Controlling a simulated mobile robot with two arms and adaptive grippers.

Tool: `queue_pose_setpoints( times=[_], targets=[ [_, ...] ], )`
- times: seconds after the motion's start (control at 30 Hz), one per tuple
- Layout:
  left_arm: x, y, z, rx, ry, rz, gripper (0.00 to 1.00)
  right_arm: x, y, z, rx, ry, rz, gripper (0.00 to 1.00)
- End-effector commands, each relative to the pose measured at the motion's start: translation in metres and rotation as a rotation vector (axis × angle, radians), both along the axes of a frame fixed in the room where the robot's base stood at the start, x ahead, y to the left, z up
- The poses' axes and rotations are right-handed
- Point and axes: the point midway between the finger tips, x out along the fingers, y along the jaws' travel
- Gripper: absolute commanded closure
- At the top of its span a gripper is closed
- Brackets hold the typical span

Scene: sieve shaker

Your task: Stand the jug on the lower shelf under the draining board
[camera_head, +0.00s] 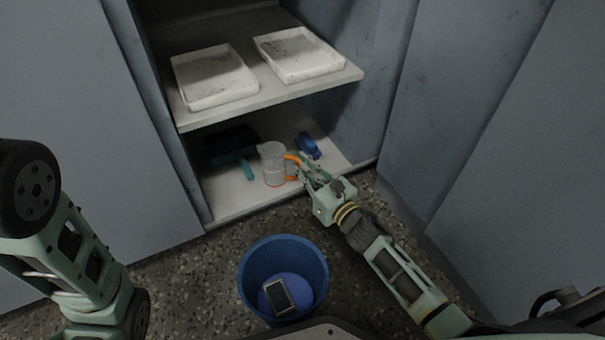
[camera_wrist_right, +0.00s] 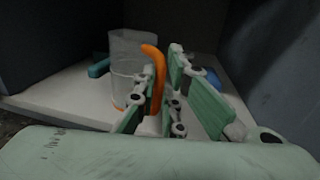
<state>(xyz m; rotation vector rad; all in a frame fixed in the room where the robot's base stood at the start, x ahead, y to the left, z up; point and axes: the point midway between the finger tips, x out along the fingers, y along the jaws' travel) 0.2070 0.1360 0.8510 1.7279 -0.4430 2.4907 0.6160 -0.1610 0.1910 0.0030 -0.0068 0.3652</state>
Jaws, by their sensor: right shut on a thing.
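The jug (camera_head: 273,163) is clear with an orange handle (camera_head: 293,166). It stands upright at the front of the lower shelf (camera_head: 233,205), and its base appears to be on the shelf. My right gripper (camera_head: 303,170) is to the right of the jug, shut on the orange handle. In the right wrist view the jug (camera_wrist_right: 130,72) is just beyond the fingers, and the handle (camera_wrist_right: 155,75) shows between them. My left arm comes in at the left, but its gripper is out of view.
A teal dustpan-like object (camera_head: 234,150) lies left of the jug, and a blue object (camera_head: 308,145) lies behind it to the right. Two white trays (camera_head: 215,98) (camera_head: 298,66) sit on the upper shelf (camera_head: 270,97). A blue bucket (camera_head: 283,246) stands on the floor in front.

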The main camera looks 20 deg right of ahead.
Motion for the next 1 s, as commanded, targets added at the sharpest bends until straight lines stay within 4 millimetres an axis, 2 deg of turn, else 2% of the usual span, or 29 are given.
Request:
queue_pose_setpoints(
  times=[0.3, 0.33, 0.53, 1.0],
  targets=[
    [-0.0006, -0.0001, -0.0027, 0.0, -0.002, 0.0, 0.01, 0.0002, 0.0002, -0.0023, 0.0, -0.001, 0.0, 1.0],
    [-0.0006, -0.0001, -0.0025, 0.0, -0.002, 0.0, 0.01, 0.0001, 0.0, -0.0025, 0.0, 0.0, 0.0, 0.9],
    [-0.0005, -0.0001, -0.0013, 0.001, -0.001, 0.0, 0.01, 0.0, 0.0, -0.0015, 0.0, 0.0, 0.0, 0.73],
    [0.0004, -0.0003, 0.002, 0.001, 0.0, 0.001, 0.01, 0.0004, -0.0034, 0.0009, -0.003, 0.001, 0.0, 0.72]
  ],
)
